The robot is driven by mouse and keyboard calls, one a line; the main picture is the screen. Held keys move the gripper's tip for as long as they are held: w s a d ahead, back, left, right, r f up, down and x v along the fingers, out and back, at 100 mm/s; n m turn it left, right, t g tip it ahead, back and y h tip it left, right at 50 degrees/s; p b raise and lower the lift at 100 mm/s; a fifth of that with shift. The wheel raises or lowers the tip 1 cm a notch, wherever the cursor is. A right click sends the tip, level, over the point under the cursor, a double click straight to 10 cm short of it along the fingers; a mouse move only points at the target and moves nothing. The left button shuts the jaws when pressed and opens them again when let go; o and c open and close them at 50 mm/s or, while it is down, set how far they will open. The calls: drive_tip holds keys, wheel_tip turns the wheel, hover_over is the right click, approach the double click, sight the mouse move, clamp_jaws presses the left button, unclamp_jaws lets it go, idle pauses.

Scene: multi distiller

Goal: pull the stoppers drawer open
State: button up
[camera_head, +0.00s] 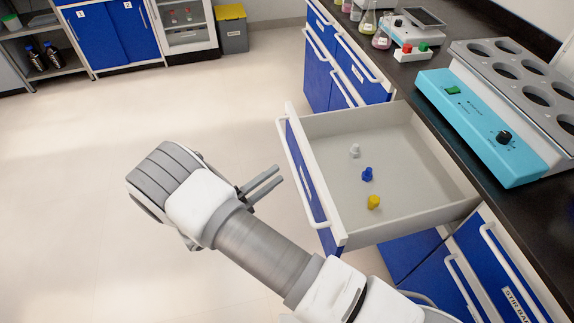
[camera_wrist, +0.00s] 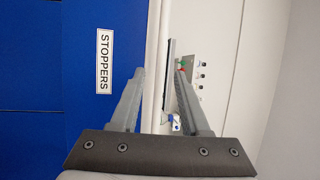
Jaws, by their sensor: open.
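The stoppers drawer (camera_head: 425,190) stands pulled well out from the bench in the head view. Its blue front (camera_head: 308,180) has a long white handle (camera_head: 303,175). A white, a blue and a yellow stopper (camera_head: 374,202) stand on its floor. In the wrist view the blue front (camera_wrist: 60,120) fills the left, with a white STOPPERS label (camera_wrist: 105,61). My gripper (camera_head: 280,177) is open and empty, its fingertips a little left of the handle and apart from it. It also shows open in the wrist view (camera_wrist: 160,72).
A blue-and-grey device with round wells (camera_head: 490,125) stands on the dark bench top at right. Other blue drawers (camera_head: 360,72) lie beyond and below the open one. Flasks (camera_head: 382,38) stand at the back of the bench. The floor (camera_head: 150,120) at left is clear.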

drive_tip(key=v, duration=1)
drive_tip(key=shift+s+a, duration=0.25)
drive_tip(key=shift+f, duration=0.1)
drive_tip(key=w+d+r+m+g+y+p, duration=0.25)
drive_tip(key=d+r+m+g, duration=0.45)
drive_tip(key=d+r+m, duration=0.4)
drive_tip(key=w+d+r+m+g+y+p, duration=0.1)
drive_tip(key=d+r+m+g+y+p, duration=0.15)
drive_tip(key=d+r+m+g, duration=0.6)
drive_tip(key=s+d+r+m+t+y+p, duration=0.2)
drive_tip(key=s+d+r+m+y, duration=0.1)
drive_tip(key=r+m, duration=0.4)
drive_tip(key=s+d+r+m+t+y+p, duration=0.2)
drive_tip(key=s+d+r+m+t+y, duration=0.1)
drive_tip(key=r+m, duration=0.4)
drive_tip(key=s+d+r+m+t+y+p, duration=0.2)
drive_tip(key=s+d+r+m, duration=0.3)
drive_tip(key=m, duration=0.7)
wheel_tip(320, 180, up, 3)
drive_tip(key=shift+s+r+y+p, duration=0.1)
drive_tip(key=shift+s+y+p, duration=0.3)
drive_tip(key=shift+s+y, duration=0.5)
drive_tip(key=shift+t, duration=0.25)
